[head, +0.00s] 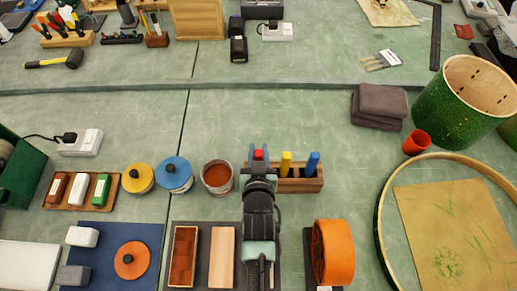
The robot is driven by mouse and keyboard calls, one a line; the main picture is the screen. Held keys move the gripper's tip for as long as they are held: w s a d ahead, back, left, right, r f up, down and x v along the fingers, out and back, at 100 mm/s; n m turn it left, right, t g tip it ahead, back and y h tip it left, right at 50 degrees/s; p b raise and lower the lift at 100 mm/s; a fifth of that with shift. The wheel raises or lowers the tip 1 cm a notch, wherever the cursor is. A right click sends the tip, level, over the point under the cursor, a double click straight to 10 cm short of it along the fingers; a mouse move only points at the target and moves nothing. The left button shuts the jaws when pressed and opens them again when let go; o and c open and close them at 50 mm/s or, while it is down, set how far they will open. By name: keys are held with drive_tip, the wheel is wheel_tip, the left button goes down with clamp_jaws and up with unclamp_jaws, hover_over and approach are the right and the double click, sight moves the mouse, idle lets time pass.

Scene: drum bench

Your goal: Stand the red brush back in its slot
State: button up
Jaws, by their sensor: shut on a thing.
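The red brush (258,156) shows only as a small red end between the two blue-grey fingertips of my gripper (258,151). My gripper is shut on it. The brush is at the left end of the wooden slotted block (300,185). My wrist and arm hide the rest of the brush and that end of the block, so I cannot tell whether the brush is in a slot or above it. A yellow brush (286,163) and a blue brush (312,164) stand upright in the block to the right.
Left of my arm are an open tin (217,175) and blue (174,172) and yellow (138,177) lidded pots. An orange roll (335,252) stands right of my forearm. A green drum shell (458,110) and red cup (416,142) are at the right. The bench behind the block is clear.

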drive_tip(key=shift+f, duration=0.4)
drive_tip(key=o, duration=1)
drive_tip(key=shift+c, duration=0.2)
